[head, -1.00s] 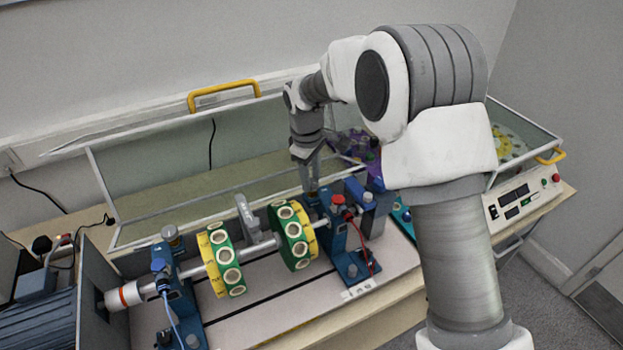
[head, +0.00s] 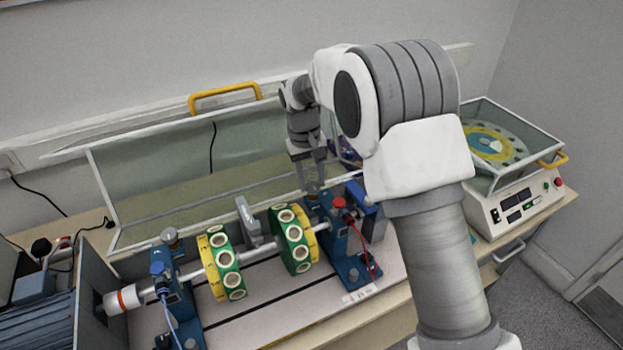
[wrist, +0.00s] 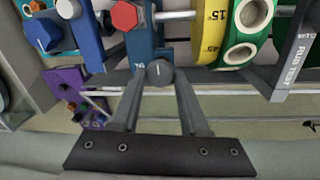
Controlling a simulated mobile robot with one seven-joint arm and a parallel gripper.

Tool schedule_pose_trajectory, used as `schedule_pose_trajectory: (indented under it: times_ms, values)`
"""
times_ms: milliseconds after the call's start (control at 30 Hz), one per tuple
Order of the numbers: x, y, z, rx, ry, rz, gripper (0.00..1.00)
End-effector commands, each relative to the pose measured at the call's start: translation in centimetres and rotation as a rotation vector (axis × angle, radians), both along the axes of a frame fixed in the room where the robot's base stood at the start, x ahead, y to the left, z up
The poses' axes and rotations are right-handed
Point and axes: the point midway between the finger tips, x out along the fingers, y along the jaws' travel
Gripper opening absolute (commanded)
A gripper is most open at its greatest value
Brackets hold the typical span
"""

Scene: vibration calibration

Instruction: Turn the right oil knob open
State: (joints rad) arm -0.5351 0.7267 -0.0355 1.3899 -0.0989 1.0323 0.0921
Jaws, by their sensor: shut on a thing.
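The right oil knob (wrist: 160,72) is a small dark grey round cap with a pale line on its face. It shows in the wrist view between my two fingertips, on top of the right blue bearing block (head: 335,240). My gripper (wrist: 159,78) is shut on this knob, one finger on each side. In the head view my gripper (head: 312,182) points down at the top of the right block, and the fingers mostly hide the knob there. The left oil knob (head: 169,235), a grey cap, stands on the left blue bearing block (head: 175,285).
Two green and yellow discs (head: 222,265) sit on the shaft between the blocks. A red sensor (head: 339,203) with a cable is on the right block. The clear guard (head: 180,190) stands raised behind. A control box (head: 520,200) is at the right.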

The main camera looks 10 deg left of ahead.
Motion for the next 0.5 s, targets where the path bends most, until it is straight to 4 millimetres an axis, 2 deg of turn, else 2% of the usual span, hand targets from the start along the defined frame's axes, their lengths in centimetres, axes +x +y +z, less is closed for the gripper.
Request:
schedule_pose_trajectory:
  times_ms: [500]
  values:
    - [0.12, 0.01, 0.16, 0.001, -0.004, -0.035, 0.0]
